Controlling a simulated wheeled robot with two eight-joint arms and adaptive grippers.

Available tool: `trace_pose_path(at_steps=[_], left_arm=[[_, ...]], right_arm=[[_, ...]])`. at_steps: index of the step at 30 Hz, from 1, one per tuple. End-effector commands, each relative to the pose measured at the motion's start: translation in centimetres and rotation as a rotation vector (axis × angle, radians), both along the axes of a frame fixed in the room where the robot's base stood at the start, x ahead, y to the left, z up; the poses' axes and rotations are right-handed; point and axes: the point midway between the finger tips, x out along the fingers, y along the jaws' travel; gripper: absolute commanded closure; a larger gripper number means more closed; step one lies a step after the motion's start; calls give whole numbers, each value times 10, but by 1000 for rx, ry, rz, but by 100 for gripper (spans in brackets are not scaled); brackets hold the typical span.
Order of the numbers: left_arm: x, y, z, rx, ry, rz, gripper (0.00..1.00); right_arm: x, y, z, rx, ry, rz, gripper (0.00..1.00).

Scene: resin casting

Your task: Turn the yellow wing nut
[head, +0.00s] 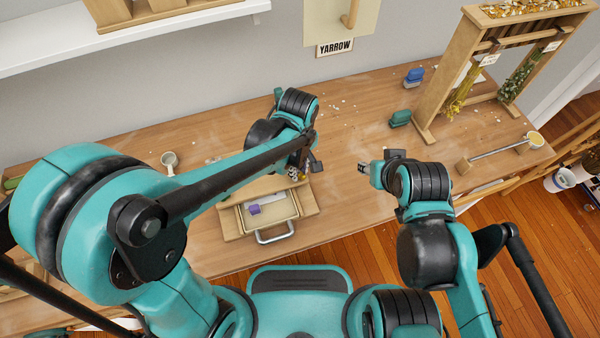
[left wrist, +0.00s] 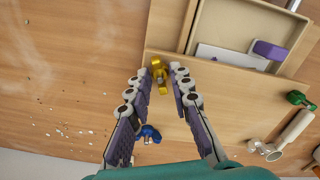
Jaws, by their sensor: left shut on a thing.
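The yellow wing nut (left wrist: 159,72) stands at the edge of a wooden board (left wrist: 220,75) in the left wrist view. My left gripper (head: 298,172) is over the back of this wooden frame in the head view. Its fingertips (left wrist: 160,78) are on both sides of the wing nut and shut on it. In the head view the gripper hides the wing nut. My right gripper (head: 366,169) is to the right, above the table and apart from the frame. Its jaws are too small to judge.
The frame holds a pale tray (head: 283,212) with a purple block (head: 254,209) and a metal handle (head: 274,236) in front. A blue piece (left wrist: 150,133) and a green piece (left wrist: 297,98) lie nearby. A wooden drying rack (head: 430,100) stands at the right. The table's middle right is clear.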

Motion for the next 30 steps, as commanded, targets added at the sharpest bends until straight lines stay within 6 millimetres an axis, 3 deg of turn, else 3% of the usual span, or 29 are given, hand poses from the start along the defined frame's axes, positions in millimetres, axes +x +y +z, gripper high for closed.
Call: trace_pose_path(at_steps=[9,10,12,13,23,30], left_arm=[[0,0,0,0,0,859,100],[0,0,0,0,0,902,77],[0,0,0,0,0,888,58],[0,0,0,0,0,887,55],[0,0,3,0,0,885,55],[0,0,39,0,0,885,55]], right_arm=[[0,0,0,0,0,0,60],[0,0,0,0,0,0,60],[0,0,0,0,0,0,60],[0,0,0,0,0,0,60],[0,0,0,0,0,0,60],[0,0,0,0,0,0,60]])
